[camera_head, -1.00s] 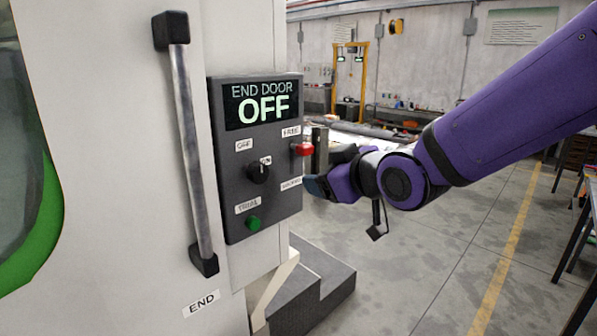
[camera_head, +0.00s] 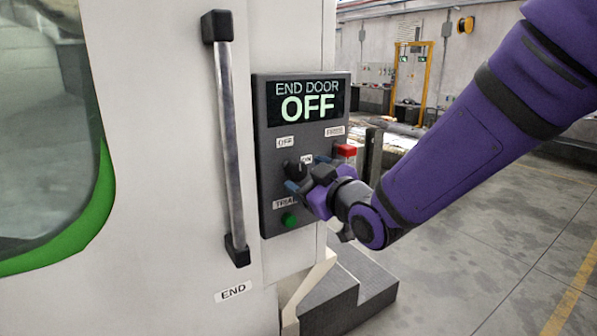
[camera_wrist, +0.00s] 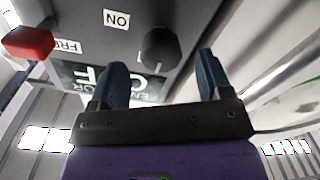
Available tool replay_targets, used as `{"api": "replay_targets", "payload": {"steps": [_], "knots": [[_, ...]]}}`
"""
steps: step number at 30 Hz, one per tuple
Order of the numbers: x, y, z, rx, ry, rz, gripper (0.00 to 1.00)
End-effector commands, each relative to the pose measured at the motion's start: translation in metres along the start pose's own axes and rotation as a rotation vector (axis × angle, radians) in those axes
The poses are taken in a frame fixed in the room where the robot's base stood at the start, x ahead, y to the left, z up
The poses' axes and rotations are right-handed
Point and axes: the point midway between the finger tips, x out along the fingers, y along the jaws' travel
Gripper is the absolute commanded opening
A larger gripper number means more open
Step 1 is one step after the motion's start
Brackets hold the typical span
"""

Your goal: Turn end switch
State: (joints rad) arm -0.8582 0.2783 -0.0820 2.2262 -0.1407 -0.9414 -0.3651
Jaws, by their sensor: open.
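The dark control panel (camera_head: 268,130) is on the machine's front, its display (camera_head: 305,103) reading "END DOOR OFF". The black round switch knob (camera_head: 288,167) sits below the display, near the OFF and ON labels, partly hidden by my gripper. In the wrist view the knob (camera_wrist: 160,48) shows ahead, between the lines of my two blue fingers. My gripper (camera_head: 305,174) is open and close in front of the knob. No finger is clearly seen touching it. The wrist view shows nothing held in my gripper (camera_wrist: 162,80).
A red lever (camera_head: 346,151) sticks out at the panel's right, just above my gripper. A green button (camera_head: 290,219) is below. A vertical door handle (camera_head: 231,140) stands left of the panel. A grey step (camera_head: 350,295) lies below; the floor at right is clear.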

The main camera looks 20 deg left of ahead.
Motion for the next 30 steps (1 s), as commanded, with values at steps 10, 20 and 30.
{"api": "replay_targets", "payload": {"steps": [10, 20, 30], "knots": [[0.037, 0.0, 0.0, 0.0, -0.001, -0.001, 0.72], [0.04, 0.0, 0.0, 0.0, -0.002, -0.001, 0.72], [0.04, 0.0, 0.0, 0.001, -0.001, 0.0, 0.22]]}}
